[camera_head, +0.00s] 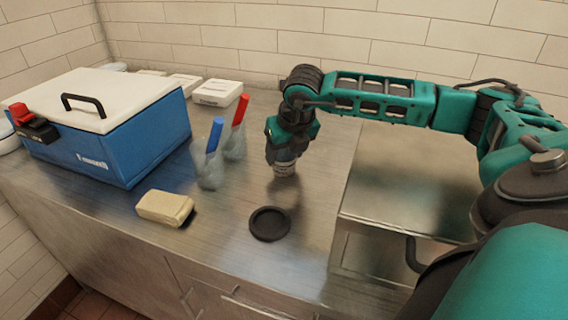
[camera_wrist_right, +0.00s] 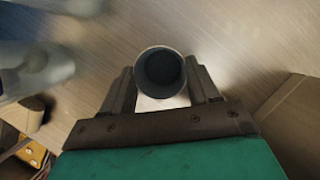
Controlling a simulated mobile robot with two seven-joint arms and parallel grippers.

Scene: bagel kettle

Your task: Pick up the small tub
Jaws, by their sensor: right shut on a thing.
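In the right wrist view the tub (camera_wrist_right: 162,73) shows as a round, open-topped cup with a dark inside. My right gripper (camera_head: 283,163) points down, with its fingers (camera_wrist_right: 164,95) on either side of the tub, shut on it. The gripper hides much of the tub in the head view. I cannot tell whether the tub touches the counter. My left gripper is not in view.
A black round lid-like disc (camera_head: 270,223) and a tan block (camera_head: 165,207) lie in front. Clear bags with a blue (camera_head: 214,136) and a red (camera_head: 238,112) item stand left. A blue box (camera_head: 120,140) with white lid sits far left. A raised steel surface (camera_head: 400,195) is right.

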